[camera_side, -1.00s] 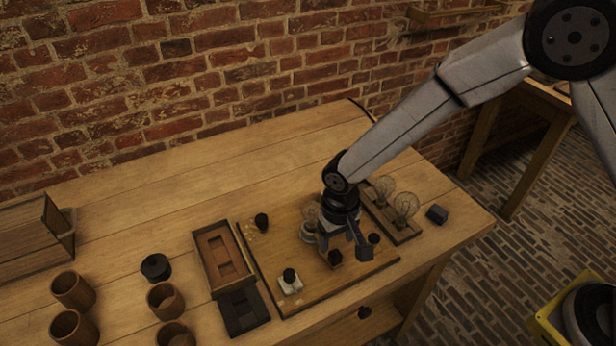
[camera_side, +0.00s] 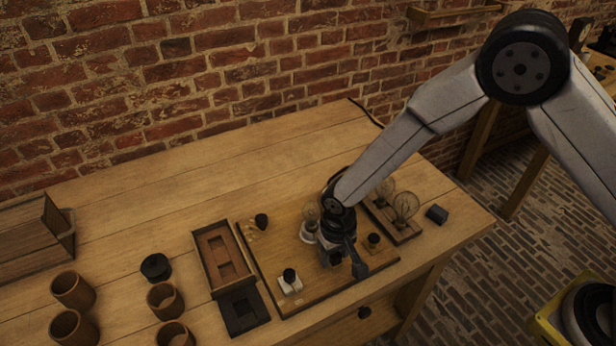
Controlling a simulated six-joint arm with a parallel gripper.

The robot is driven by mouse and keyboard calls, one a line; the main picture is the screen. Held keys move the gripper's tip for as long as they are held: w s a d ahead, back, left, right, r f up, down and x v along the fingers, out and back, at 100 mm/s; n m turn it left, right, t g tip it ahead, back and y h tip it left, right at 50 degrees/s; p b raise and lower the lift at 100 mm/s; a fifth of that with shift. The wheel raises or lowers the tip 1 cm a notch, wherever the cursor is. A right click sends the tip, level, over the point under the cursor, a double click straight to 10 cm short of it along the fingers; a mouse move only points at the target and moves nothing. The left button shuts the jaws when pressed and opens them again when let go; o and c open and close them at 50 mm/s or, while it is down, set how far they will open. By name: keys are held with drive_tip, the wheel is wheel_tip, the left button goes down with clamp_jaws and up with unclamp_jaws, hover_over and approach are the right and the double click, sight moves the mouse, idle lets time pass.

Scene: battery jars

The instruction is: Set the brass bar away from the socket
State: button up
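My gripper (camera_side: 344,264) points down, low over the front right part of the wooden board (camera_side: 320,287). A dark finger shows at its right side; the gap between the fingers is too hidden to tell whether it is open or holds anything. A white round socket (camera_side: 308,237) with a clear bulb (camera_side: 311,211) stands on the board just left of my gripper, partly hidden by it. I cannot make out a brass bar; small yellowish pieces (camera_side: 250,232) lie at the board's back left, too small to identify.
A white block with a black knob (camera_side: 290,281) and a black knob (camera_side: 262,221) are on the board. A rack with bulbs (camera_side: 403,228) stands right, a dark block (camera_side: 437,214) beyond it. A wooden tray (camera_side: 222,258) and brown jars (camera_side: 73,290) are left. The back table is clear.

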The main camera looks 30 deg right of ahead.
clamp_jaws()
idle(1.2)
